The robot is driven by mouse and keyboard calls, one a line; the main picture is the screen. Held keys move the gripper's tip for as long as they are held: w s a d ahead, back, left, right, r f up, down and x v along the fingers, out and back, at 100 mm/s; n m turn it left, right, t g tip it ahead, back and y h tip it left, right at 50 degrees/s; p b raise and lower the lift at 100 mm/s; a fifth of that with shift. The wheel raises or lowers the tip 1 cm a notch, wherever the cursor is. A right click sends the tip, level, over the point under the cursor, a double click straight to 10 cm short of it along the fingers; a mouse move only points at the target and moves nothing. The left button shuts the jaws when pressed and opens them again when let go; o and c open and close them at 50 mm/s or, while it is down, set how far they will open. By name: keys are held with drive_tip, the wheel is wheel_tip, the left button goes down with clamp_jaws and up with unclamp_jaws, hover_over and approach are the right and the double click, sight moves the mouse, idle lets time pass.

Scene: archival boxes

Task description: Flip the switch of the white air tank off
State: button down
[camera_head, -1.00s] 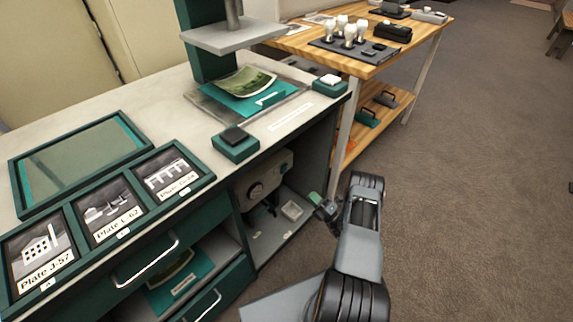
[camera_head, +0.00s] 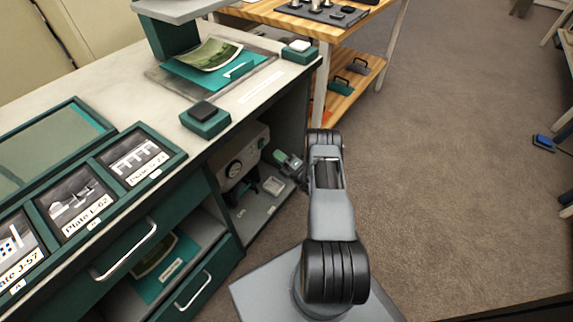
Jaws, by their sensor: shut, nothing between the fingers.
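The white air tank (camera_head: 240,163) stands in the open lower bay of the counter, with a round dark gauge on its front. Its switch is too small to make out, and the tank's upper part is under the counter top. My gripper (camera_head: 280,156) is at the bay's opening, just right of the tank, pointing left toward it.
The counter top (camera_head: 255,92) overhangs the bay. A drawer handle (camera_head: 126,252) juts out at the left. A wooden table (camera_head: 355,67) stands behind. Open floor (camera_head: 450,170) lies to the right.

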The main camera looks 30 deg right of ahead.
sight(262, 142)
drive_tip(key=shift+b+x, duration=0.7)
drive_tip(key=shift+x, duration=2.3)
